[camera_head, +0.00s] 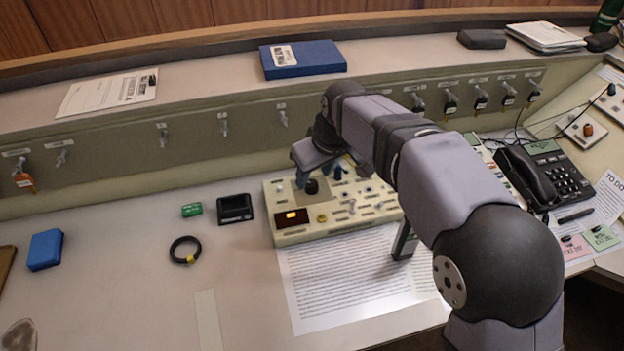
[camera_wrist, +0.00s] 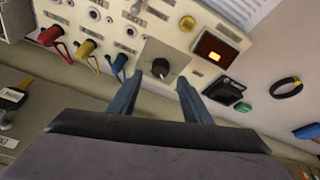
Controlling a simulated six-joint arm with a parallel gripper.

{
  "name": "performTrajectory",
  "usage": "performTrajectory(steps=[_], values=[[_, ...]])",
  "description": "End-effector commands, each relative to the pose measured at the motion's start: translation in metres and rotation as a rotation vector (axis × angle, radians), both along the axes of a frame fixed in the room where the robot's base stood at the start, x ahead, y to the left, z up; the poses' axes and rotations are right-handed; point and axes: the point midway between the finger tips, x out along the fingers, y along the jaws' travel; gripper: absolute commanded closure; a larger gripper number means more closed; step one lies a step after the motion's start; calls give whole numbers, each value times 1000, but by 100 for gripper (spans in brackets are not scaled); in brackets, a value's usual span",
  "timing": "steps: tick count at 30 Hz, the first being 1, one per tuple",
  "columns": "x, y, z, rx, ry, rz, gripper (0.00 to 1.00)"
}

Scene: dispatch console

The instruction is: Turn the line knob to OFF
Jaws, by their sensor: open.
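A black round knob (camera_head: 311,186) stands on a grey square plate at the back left of the cream control box (camera_head: 290,238). In the wrist view the knob (camera_wrist: 160,68) lies between and just beyond the fingertips. Its label and setting are too small to read, so I cannot confirm it is the line knob. My gripper (camera_head: 308,170) is over the back left of the box. In the wrist view my gripper (camera_wrist: 159,80) is open and empty, with one finger on each side of the knob. I see no clear contact with it.
The box also carries a lit orange display (camera_head: 292,217), a yellow button (camera_head: 322,218) and several switches. Red, yellow and blue plugs (camera_wrist: 88,48) stand close beside the knob. A black holder (camera_head: 235,208) and a green block (camera_head: 192,210) lie left.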

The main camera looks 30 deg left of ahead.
Motion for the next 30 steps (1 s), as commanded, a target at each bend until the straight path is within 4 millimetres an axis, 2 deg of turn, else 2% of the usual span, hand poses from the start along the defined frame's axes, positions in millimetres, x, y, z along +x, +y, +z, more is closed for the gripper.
performTrajectory(steps=[3,9,20,25,26,30], values=[[3,5,-15,-2,1,1,56],[7,11,-30,0,0,1,56],[8,12,-34,0,0,1,56],[8,12,-34,0,0,1,94],[8,12,-34,0,0,1,97],[8,12,-34,0,0,5,97]])
